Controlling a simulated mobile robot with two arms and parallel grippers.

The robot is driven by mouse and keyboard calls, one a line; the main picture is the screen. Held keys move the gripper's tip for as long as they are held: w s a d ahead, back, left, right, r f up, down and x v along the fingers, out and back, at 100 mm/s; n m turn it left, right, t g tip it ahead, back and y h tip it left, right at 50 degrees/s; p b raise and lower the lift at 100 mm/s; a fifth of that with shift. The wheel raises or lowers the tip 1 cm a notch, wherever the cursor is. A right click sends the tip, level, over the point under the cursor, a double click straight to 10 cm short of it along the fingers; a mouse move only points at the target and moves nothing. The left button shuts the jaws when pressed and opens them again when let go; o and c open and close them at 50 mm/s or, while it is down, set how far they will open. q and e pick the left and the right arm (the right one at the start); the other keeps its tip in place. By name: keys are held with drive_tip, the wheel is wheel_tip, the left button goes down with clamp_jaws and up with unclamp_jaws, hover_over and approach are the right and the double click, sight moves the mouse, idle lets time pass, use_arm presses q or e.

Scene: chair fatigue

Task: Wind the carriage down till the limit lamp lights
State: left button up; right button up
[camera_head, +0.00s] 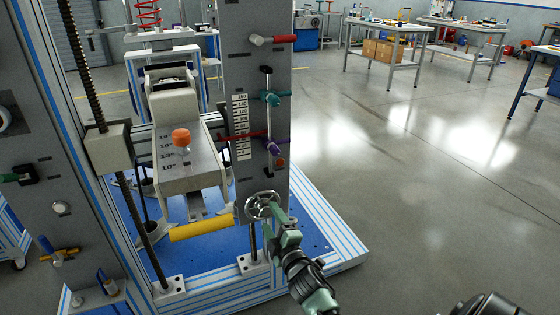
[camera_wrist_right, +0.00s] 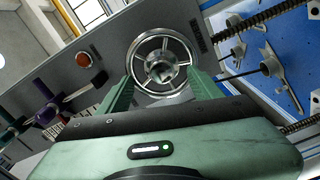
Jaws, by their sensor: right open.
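The spoked metal handwheel (camera_head: 262,206) sits low on the front of the grey column. My right gripper (camera_head: 274,213) is at the wheel. In the right wrist view the wheel (camera_wrist_right: 163,62) shows beyond and between the fingers of my open right gripper (camera_wrist_right: 160,88); I cannot tell whether they touch it. The pale carriage (camera_head: 186,168), with an orange knob on top, stands between the columns beside a threaded screw. The round orange-red lamp (camera_head: 280,162) is on the column above the wheel and shows no clear glow; it also shows in the wrist view (camera_wrist_right: 83,60). My left gripper is out of view.
A purple-handled clamp (camera_head: 272,146) and a teal one (camera_head: 270,98) stick out of the column above the wheel, beside a scale strip (camera_head: 240,128). A yellow roller (camera_head: 201,228) hangs below the carriage.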

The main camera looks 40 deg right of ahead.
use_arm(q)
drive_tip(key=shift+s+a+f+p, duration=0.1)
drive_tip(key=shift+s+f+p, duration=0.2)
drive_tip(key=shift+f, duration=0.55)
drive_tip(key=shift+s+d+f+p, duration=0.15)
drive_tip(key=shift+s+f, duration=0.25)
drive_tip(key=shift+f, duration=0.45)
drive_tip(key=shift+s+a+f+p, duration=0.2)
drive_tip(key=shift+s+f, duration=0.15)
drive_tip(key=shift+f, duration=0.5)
use_arm(e)
drive_tip(key=shift+m, duration=2.2)
